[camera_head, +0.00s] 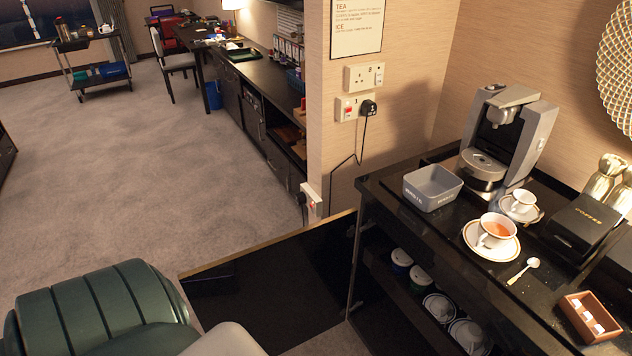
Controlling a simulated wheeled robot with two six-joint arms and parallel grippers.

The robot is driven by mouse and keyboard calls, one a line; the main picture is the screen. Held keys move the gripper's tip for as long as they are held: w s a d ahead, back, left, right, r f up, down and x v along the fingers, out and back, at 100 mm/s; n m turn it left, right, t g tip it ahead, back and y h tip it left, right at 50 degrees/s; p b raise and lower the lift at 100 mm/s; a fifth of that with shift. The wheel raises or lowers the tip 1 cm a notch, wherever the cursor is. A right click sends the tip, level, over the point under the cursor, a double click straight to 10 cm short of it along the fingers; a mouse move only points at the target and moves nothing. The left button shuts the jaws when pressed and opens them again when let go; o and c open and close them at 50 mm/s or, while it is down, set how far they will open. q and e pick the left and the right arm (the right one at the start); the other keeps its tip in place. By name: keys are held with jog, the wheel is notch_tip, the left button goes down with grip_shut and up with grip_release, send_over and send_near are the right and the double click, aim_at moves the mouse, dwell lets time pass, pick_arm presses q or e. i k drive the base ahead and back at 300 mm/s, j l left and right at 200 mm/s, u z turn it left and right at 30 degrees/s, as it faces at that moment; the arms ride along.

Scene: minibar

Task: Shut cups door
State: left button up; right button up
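The cups door (275,290) is a glossy black panel with a light wooden top edge. It stands open, swung out to the left from the front of the black minibar cabinet (375,187). The cabinet's front opening shows a shelf with several cups, among them a blue one (400,258), a green one (420,277) and patterned ones (440,306). The lower part of the door and the cabinet's inside are partly out of frame or dark. Neither gripper shows in this view.
The cabinet top holds a coffee machine (508,140), a grey bin (433,187), a filled teacup (494,231) and a brown box (590,316). Carpet (150,185) beyond the door is clear.

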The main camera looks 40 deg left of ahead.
aim_at(287, 290)
jog(key=k+j+z, duration=0.15)
jog(key=j, duration=0.25)
jog(key=j+z, duration=0.2)
jog(key=j, duration=0.2)
jog(key=k+j+z, duration=0.15)
jog(key=j, duration=0.2)
jog(key=k+j+z, duration=0.35)
jog(key=j, duration=0.3)
jog(key=k, duration=0.05)
